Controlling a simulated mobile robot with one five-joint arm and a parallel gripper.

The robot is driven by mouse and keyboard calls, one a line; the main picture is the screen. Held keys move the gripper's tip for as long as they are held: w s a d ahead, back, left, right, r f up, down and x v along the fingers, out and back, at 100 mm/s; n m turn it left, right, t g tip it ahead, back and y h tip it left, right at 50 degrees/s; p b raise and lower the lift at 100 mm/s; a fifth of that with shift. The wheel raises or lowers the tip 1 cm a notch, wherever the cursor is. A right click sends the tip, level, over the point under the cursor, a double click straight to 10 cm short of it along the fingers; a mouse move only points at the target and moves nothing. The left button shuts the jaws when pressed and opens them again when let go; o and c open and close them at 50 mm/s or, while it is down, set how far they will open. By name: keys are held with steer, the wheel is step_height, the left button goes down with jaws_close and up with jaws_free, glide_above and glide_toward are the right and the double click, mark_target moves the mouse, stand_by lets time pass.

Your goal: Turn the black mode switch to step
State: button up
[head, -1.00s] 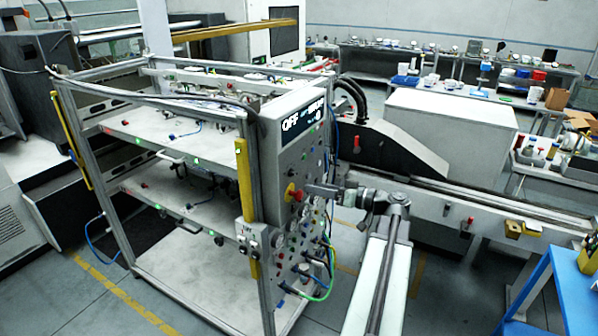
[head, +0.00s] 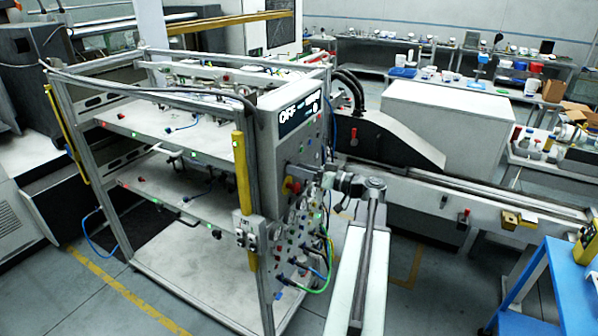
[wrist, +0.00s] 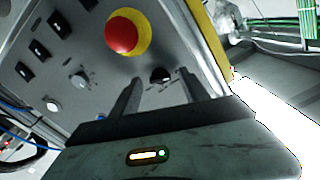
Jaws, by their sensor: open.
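A black rotary switch (wrist: 160,75) sits on the grey control panel (wrist: 85,50), close to the red emergency stop button with its yellow ring (wrist: 121,36). My gripper (wrist: 159,82) is open, with one finger on each side of this switch in the wrist view. I cannot tell whether the fingers touch it. The switch's label and pointer are too small to read. In the head view my gripper (head: 306,174) is at the panel's face beside the emergency stop (head: 290,187) and hides the switch. The panel display (head: 298,115) reads OFF.
Several black rocker-like switches (wrist: 60,23) and pale round buttons (wrist: 80,80) lie left of my gripper. A yellow upright post (head: 240,172) stands at the rack's corner. Cables (head: 322,262) hang below. A blue table (head: 570,270) stands at the right.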

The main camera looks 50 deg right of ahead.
jaws_close()
steer(key=shift+r+m, duration=0.15)
steer(key=shift+m, duration=8.75)
jaws_free()
